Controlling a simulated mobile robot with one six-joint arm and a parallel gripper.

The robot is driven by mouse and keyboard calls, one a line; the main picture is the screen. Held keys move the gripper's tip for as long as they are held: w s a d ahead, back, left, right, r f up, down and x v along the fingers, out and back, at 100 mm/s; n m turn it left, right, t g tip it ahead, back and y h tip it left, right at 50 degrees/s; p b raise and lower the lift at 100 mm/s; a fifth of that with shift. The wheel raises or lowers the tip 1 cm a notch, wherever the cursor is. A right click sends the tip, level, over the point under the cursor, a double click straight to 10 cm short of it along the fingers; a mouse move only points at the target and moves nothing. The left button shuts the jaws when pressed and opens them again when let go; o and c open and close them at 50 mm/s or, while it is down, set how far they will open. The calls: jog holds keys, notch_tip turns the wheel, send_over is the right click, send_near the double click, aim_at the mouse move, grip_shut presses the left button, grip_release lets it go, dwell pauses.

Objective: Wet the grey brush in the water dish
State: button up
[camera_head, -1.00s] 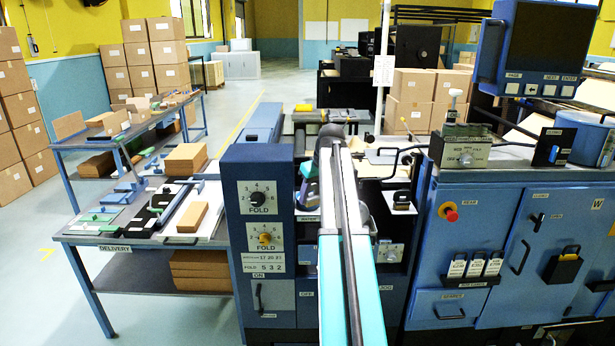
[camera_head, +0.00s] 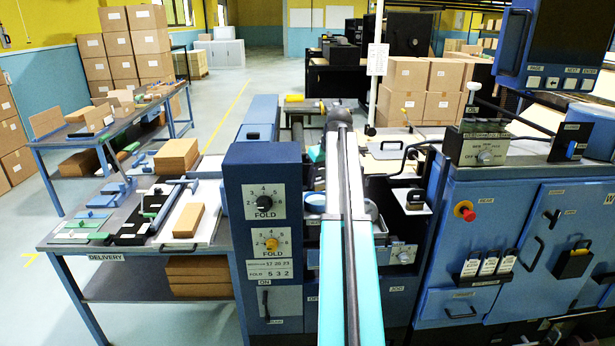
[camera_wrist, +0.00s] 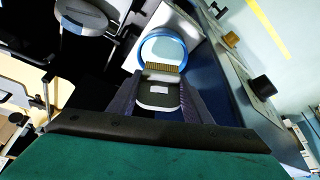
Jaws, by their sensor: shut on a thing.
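My gripper (camera_wrist: 160,94) shows in the wrist view, its two dark fingers shut on the grey brush (camera_wrist: 158,100). The brush has a pale grey body and a strip of tan bristles that points away from the camera. The water dish (camera_wrist: 164,50), with its blue round rim, lies just beyond the bristles. The bristles overlap the near rim in the picture; I cannot tell whether they touch the water. In the head view the dish (camera_head: 315,201) shows partly, left of my arm. The arm hides the brush and fingers there.
The blue fold panel (camera_head: 262,240) stands close left of the dish. A round grey-topped part (camera_wrist: 82,16) is left of the dish in the wrist view. A blue cabinet (camera_head: 520,235) stands right. The delivery table (camera_head: 75,240) is at the left.

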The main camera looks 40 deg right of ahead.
aim_at(320, 189)
jog(key=shift+w+d, duration=0.1)
jog(key=shift+d, duration=0.05)
jog(key=shift+w+f, duration=0.1)
jog(key=shift+w, duration=0.05)
jog(key=shift+f+b, duration=1.75)
jog(key=shift+f, duration=1.15)
jog(key=shift+a+f+p, duration=0.25)
jog(key=shift+f+p, duration=0.1)
jog(key=shift+f, duration=0.15)
dwell(4.3)
